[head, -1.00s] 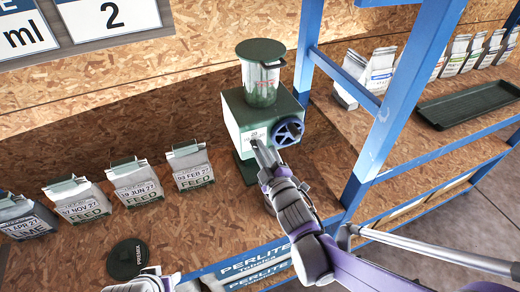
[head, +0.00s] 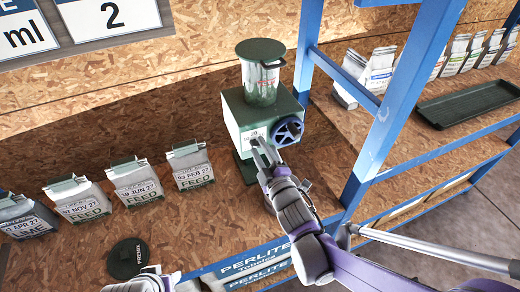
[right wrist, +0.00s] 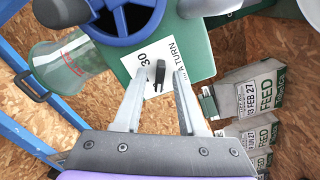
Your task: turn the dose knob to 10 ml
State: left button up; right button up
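The green soil mixer (head: 243,130) stands on the wooden shelf, with a clear hopper on top. The black dose knob (right wrist: 160,72) sits on a white label (right wrist: 178,58) on its front. In the right wrist view, "30" and "TURN" can be read on the label; a 10 mark is not readable. My right gripper (head: 262,150) is in front of the label, and in the right wrist view (right wrist: 158,95) it is open, its fingers either side of the knob and apart from it. A pale part of my left arm (head: 150,280) shows at the bottom edge; its fingers cannot be made out.
A blue handwheel (head: 288,131) is on the mixer close to my right gripper. Feed bags (head: 190,166) and a dark round lid (head: 127,258) are on the shelf to the left. A blue post (head: 405,95) rises to the right.

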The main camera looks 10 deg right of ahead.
jog(key=s+d, duration=0.2)
jog(key=s, duration=0.8)
jog(key=shift+s, duration=0.3)
jog(key=s+d+f+m+g+h+p, duration=0.3)
jog(key=d+m+g+h, duration=0.3)
jog(key=m, duration=0.3)
jog(key=s+f+m+g+y+p, duration=0.2)
jog(key=s+m+g, duration=0.3)
jog(key=s, duration=0.5)
jog(key=shift+s+a+f+g+y, duration=0.3)
jog(key=shift+g, duration=0.3)
